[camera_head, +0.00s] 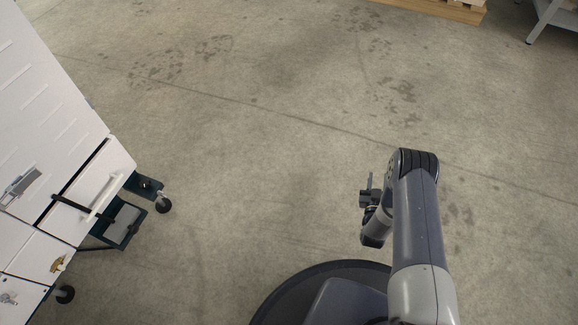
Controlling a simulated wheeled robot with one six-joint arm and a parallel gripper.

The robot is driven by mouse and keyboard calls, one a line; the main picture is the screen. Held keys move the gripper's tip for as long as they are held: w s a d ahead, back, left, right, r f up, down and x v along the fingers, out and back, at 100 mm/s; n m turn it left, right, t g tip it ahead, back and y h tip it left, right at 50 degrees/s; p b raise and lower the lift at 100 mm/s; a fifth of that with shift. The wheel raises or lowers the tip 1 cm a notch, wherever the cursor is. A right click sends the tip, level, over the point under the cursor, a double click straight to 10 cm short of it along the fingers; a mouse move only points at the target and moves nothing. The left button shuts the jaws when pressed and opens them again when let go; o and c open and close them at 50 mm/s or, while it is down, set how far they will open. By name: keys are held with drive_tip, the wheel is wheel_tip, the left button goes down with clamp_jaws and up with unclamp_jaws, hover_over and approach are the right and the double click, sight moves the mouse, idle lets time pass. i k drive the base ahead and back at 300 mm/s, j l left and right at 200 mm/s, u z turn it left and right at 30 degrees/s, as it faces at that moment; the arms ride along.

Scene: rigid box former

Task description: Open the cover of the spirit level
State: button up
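I cannot make out a spirit level or its cover for certain. The white box former (50,120) stands at the left edge, cut off by the frame. On its panel is a small grey fitting (21,186), too small to identify. Lower down are a brass-coloured fitting (58,264) and a small metal fitting (8,298). My gripper (369,188) is at the right of the middle, over bare floor and well apart from the machine. It is small and dark, and its fingers do not show clearly enough to tell open from shut.
The machine stands on dark casters (163,205), with a white bar handle (104,196) and a dark open tray (124,226) on its near side. Bare concrete floor lies between it and me. A wooden pallet (440,10) and a grey table leg (541,22) are far off.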

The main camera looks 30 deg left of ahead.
sight(128, 216)
drive_tip(key=i+u, duration=0.15)
drive_tip(key=u, duration=0.35)
drive_tip(key=i+j+u, duration=0.1)
drive_tip(key=u, duration=0.4)
drive_tip(key=i+l+u, duration=0.1)
drive_tip(key=u, duration=0.4)
drive_tip(key=i+j+u, duration=0.15)
drive_tip(key=u, duration=0.25)
drive_tip(key=i+j+u, duration=0.15)
drive_tip(key=u, duration=0.3)
drive_tip(key=i+j+u, duration=0.1)
drive_tip(key=u, duration=0.3)
drive_tip(key=i, duration=0.1)
